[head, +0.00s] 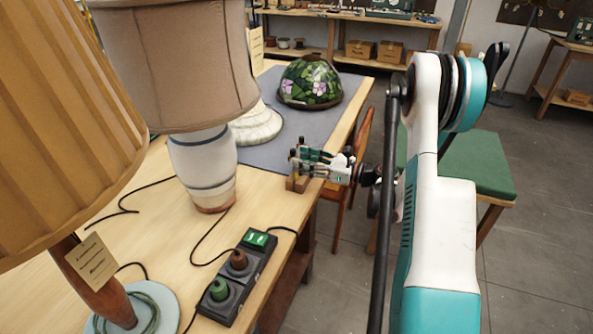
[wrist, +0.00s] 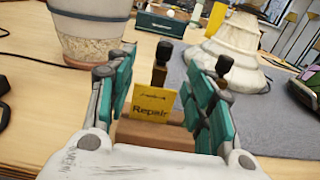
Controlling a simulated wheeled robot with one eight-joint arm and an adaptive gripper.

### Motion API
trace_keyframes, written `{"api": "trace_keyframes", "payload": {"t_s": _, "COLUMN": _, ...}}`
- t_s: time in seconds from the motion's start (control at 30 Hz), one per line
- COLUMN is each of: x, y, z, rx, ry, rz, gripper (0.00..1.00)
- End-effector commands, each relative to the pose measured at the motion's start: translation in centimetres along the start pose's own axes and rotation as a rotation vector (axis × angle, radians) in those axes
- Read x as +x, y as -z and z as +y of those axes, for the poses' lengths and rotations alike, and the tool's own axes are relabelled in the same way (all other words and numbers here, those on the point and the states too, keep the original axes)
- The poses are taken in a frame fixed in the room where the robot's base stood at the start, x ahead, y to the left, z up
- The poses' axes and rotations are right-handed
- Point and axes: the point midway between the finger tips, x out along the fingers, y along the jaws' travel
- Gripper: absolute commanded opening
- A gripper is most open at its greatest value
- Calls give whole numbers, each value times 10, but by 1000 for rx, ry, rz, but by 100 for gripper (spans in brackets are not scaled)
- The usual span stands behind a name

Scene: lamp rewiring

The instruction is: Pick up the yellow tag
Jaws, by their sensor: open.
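The yellow tag (wrist: 158,107), printed "Repair", stands upright at a wooden block (wrist: 150,135) in the wrist view. The block also shows in the head view (head: 297,184), at the table's right edge; I cannot make out the tag there. My gripper (wrist: 168,75) is open, with its teal fingers on either side of the tag, and I see no clear contact. In the head view my gripper (head: 296,157) is over the block and hides part of it. A dark-topped upright piece (wrist: 160,62) stands just behind the tag.
A pleated-shade lamp (head: 55,130) and a white-and-blue lamp (head: 203,165) stand left on the table. A switch box (head: 238,275) lies in front. A stained-glass shade (head: 310,82) rests on the grey mat (head: 345,88). A green-seated chair (head: 475,165) is right.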

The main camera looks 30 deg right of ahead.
Motion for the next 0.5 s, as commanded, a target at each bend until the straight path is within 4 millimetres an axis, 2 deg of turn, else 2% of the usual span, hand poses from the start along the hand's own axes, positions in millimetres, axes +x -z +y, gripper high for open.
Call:
{"api": "trace_keyframes", "payload": {"t_s": 0.1, "x": 20, "y": 0, "z": 1, "rx": 0, "ry": -3, "rz": 0, "gripper": 48}}
{"api": "trace_keyframes", "payload": {"t_s": 0.2, "x": 28, "y": 0, "z": 0, "rx": 0, "ry": -2, "rz": 0, "gripper": 48}}
{"api": "trace_keyframes", "payload": {"t_s": 0.4, "x": 30, "y": -2, "z": 0, "rx": 0, "ry": 0, "rz": 0, "gripper": 48}}
{"api": "trace_keyframes", "payload": {"t_s": 0.43, "x": 30, "y": -2, "z": 0, "rx": 0, "ry": 0, "rz": 0, "gripper": 46}}
{"api": "trace_keyframes", "payload": {"t_s": 0.5, "x": 30, "y": -2, "z": 0, "rx": 0, "ry": 0, "rz": 0, "gripper": 30}}
